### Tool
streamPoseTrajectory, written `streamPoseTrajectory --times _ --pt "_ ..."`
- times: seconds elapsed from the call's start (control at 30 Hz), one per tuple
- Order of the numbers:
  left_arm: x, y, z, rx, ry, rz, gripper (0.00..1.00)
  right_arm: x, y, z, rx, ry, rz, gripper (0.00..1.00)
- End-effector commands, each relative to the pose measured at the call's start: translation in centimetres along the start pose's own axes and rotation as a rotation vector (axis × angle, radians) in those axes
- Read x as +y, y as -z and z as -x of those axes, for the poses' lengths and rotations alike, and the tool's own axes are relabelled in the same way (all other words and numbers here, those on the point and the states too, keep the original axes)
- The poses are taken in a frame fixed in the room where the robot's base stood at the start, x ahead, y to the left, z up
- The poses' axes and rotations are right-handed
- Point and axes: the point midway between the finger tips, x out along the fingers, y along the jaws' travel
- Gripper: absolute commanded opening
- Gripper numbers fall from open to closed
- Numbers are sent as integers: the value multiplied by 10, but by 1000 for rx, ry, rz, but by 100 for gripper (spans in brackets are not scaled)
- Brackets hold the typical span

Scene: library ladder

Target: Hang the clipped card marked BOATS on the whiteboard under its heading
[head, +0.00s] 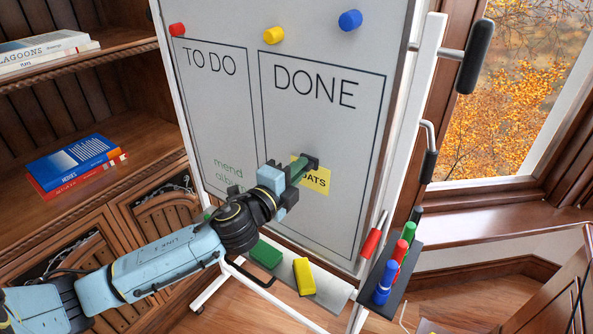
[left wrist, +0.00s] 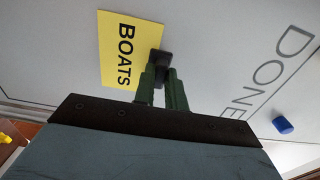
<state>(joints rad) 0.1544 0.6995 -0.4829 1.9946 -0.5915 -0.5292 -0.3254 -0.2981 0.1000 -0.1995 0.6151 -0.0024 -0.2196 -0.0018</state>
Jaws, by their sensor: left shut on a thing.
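The yellow card marked BOATS (head: 319,181) is at the whiteboard (head: 220,33), inside the DONE box and below the DONE heading (head: 314,87). The card also shows in the left wrist view (left wrist: 119,60), seen sideways, with its black clip (left wrist: 161,57) at one edge. My left gripper (head: 305,166) is shut on the clip, its green fingers (left wrist: 164,88) on either side of it. The card looks flat and close to the board; I cannot tell whether it touches. The gripper hides part of the card in the head view. My right gripper is not in view.
Red (head: 177,29), yellow (head: 274,35) and blue (head: 350,20) magnets are at the board's top. Green writing (head: 228,170) is under TO DO. A green eraser (head: 266,254), a yellow block (head: 304,276) and a marker holder (head: 401,276) are below. A bookshelf (head: 90,105) stands left.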

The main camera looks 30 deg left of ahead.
Motion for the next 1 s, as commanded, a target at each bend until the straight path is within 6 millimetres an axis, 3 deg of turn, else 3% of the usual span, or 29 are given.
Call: streamPoseTrajectory --times 0.37,0.4,0.57,0.87,1.0 --pt "0 0 0 0 1 0 0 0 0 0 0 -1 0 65" --pt "0 0 0 0 1 0 18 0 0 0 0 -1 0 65" --pt "0 0 0 0 1 0 38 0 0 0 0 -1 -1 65" --pt "0 0 0 0 0 0 38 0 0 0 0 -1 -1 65" --pt "1 0 11 0 -2 1 38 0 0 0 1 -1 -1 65"
